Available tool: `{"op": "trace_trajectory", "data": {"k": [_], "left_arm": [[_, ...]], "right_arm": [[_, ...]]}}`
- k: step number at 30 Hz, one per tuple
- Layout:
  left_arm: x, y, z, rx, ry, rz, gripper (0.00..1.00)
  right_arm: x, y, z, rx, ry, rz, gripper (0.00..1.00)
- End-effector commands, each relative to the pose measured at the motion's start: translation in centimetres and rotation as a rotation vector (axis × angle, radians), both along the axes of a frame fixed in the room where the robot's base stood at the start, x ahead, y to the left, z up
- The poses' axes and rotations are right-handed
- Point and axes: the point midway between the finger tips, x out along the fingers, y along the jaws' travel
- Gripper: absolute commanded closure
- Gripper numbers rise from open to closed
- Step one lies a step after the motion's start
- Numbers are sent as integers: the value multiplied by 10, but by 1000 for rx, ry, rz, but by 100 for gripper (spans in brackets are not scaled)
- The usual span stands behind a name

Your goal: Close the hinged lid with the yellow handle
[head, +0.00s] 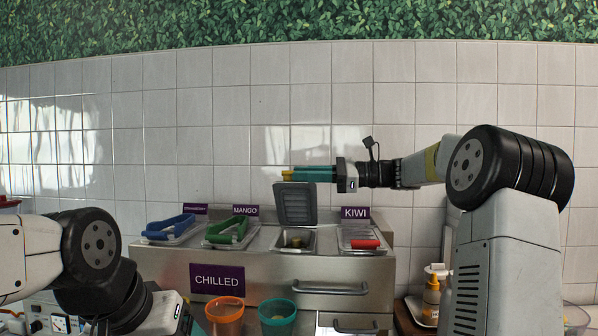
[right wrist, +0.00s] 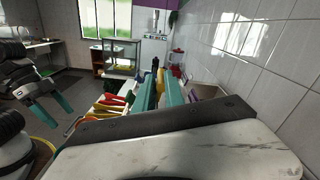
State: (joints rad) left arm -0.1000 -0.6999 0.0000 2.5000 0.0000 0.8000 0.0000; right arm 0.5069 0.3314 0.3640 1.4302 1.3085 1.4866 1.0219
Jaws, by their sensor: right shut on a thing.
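The hinged lid (head: 295,204) is a grey panel standing raised, close to upright, above an uncovered bin (head: 294,240) in the steel counter. Its yellow handle (head: 288,176) is at the lid's top edge. My right gripper (head: 312,174) reaches in from the right, its teal fingers shut on the yellow handle. In the right wrist view, the yellow handle (right wrist: 160,80) shows between the teal fingers, partly hidden. My left gripper (right wrist: 44,97) shows in the right wrist view with its teal fingers apart and nothing between them.
Blue-handled (head: 170,226) and green-handled (head: 228,230) items lie left of the open bin; a red handle (head: 365,244) is to its right, by the KIWI sign (head: 355,212). Orange (head: 225,318) and teal (head: 277,316) cups stand in front. The tiled wall is behind.

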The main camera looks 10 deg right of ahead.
Motion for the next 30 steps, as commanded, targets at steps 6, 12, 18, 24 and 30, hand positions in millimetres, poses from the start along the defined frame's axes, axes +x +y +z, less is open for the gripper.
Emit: {"op": "trace_trajectory", "data": {"k": [6, 12, 18, 24, 30], "left_arm": [[0, 0, 0, 0, 0, 0, 26], [0, 0, 0, 0, 0, 0, 26], [0, 0, 0, 0, 0, 0, 26], [0, 0, 0, 0, 0, 0, 26], [0, 0, 0, 0, 0, 0, 26]], "right_arm": [[0, -1, -2, -3, 1, -4, 100], [0, -1, -3, -2, 1, -5, 100], [0, -1, -2, -2, 1, -5, 61], [-1, 0, -2, -1, 0, -3, 61], [-2, -13, -2, -1, 0, -6, 61]]}}
